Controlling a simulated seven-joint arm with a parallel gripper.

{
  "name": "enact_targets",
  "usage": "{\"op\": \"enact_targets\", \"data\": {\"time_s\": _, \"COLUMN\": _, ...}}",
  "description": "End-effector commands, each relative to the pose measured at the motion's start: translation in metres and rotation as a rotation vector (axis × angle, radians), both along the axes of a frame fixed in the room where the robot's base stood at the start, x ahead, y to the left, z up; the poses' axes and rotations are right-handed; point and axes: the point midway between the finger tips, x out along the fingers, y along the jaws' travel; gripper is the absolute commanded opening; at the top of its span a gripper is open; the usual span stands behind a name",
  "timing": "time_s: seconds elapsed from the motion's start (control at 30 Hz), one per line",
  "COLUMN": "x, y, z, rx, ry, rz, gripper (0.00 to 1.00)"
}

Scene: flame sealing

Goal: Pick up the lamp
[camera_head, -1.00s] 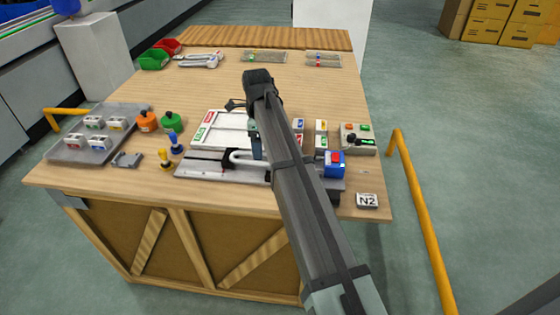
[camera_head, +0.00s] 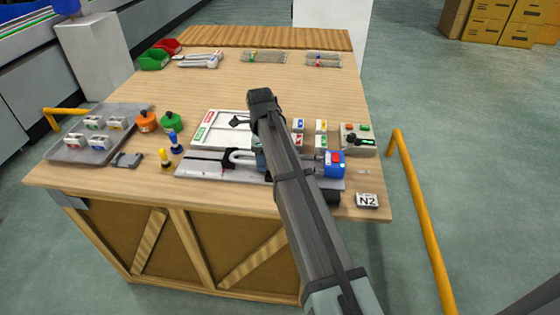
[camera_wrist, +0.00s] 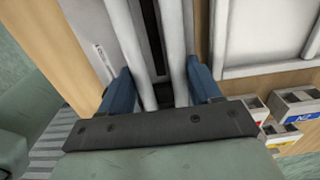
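Two squat round pieces with black knobs, one orange (camera_head: 147,121) and one green (camera_head: 171,122), stand on the left of the bench in the head view; they look like the lamps, but I cannot tell which is meant. Neither shows in the wrist view. My gripper is to their right, low over the grey apparatus (camera_head: 205,166), mostly hidden behind my arm in the head view. In the wrist view its blue fingers (camera_wrist: 161,90) are apart, with white tubing (camera_wrist: 172,50) showing between them. I see no grip on it.
A yellow-based (camera_head: 165,158) and a blue-based (camera_head: 176,143) upright piece stand between the lamps and the apparatus. A grey tray (camera_head: 72,152) with labelled blocks is at far left. A white framed board (camera_head: 218,125) lies behind the apparatus.

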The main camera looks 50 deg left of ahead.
Motion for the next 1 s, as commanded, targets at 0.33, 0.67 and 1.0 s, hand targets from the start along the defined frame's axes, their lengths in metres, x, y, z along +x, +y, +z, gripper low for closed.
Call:
{"op": "enact_targets", "data": {"time_s": 0.33, "x": 0.000, "y": 0.000, "z": 0.000, "rx": 0.000, "ry": 0.000, "rz": 0.000, "gripper": 0.30}}
{"op": "enact_targets", "data": {"time_s": 0.67, "x": 0.000, "y": 0.000, "z": 0.003, "rx": 0.000, "ry": 0.000, "rz": 0.000, "gripper": 0.25}}
{"op": "enact_targets", "data": {"time_s": 1.0, "x": 0.000, "y": 0.001, "z": 0.054, "rx": 0.002, "ry": -0.001, "rz": 0.000, "gripper": 0.25}}
